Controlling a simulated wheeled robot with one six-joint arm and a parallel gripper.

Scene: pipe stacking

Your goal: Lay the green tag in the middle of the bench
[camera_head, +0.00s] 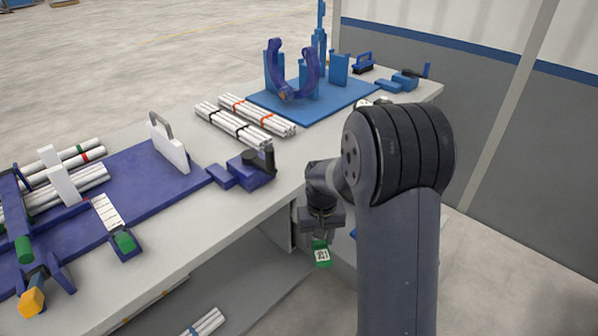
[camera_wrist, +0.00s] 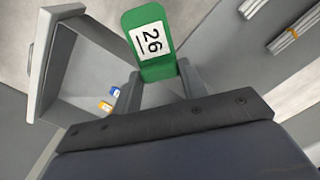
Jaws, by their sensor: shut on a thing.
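The green tag (camera_head: 321,255) hangs from my gripper (camera_head: 321,236), in front of the bench's front edge and below the level of its top. In the wrist view the tag (camera_wrist: 150,42) carries a white label reading 26, and my gripper (camera_wrist: 160,85) is shut on its lower end. The bench (camera_head: 290,185) has a light grey top. Its middle shows bare surface in front of the white pipe bundles and right of the dark blue clamp. My arm hides part of the bench's right side.
A purple-blue fixture plate (camera_head: 150,190) with clamps fills the bench's left part. A dark blue clamp (camera_head: 250,170) and pipe bundles (camera_head: 245,120) lie near the middle. A blue stand (camera_head: 310,95) is at the far end. In the wrist view, an open drawer or bin (camera_wrist: 85,85) holds small blue and orange tags.

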